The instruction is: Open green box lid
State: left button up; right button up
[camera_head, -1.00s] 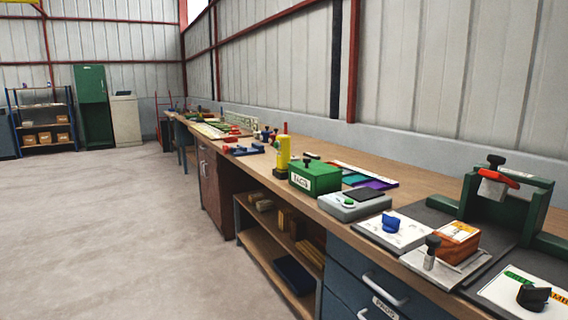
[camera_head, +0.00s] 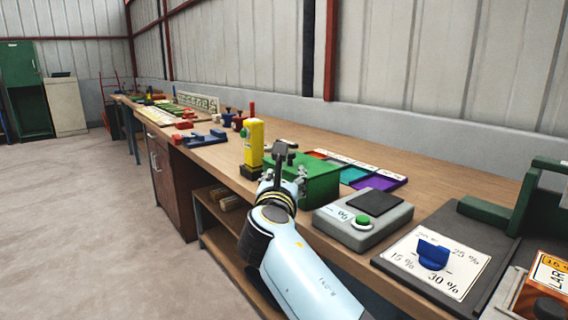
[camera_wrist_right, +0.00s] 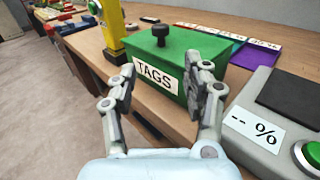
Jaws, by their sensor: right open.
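The green box (camera_head: 318,178) stands on the wooden bench, partly hidden by my right gripper in the head view. In the right wrist view the green box (camera_wrist_right: 208,50) shows a white TAGS label (camera_wrist_right: 157,77) on its front. Its green lid (camera_wrist_right: 177,42) is closed and has a black knob (camera_wrist_right: 160,33) on top. My right gripper (camera_head: 284,172) is in front of the box. In the right wrist view the right gripper (camera_wrist_right: 164,82) is open, its fingers spread on either side of the label, with nothing between them. My left gripper is not in view.
A yellow device (camera_head: 254,143) stands left of the box. A grey unit with a green button (camera_head: 363,221) is to the right. A colored tray (camera_head: 377,182) lies behind the box. A dial plate with a blue knob (camera_head: 433,254) is farther right. Bare bench (camera_head: 440,165) lies behind.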

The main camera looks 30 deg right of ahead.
aim_at(290, 156)
jog(key=x, duration=0.3)
jog(key=r+x, duration=0.1)
jog(key=x, duration=0.3)
jog(key=b+x, duration=0.1)
jog(key=x, duration=0.3)
jog(key=shift+d+r, duration=0.1)
jog(key=shift+r, duration=0.1)
grip_shut()
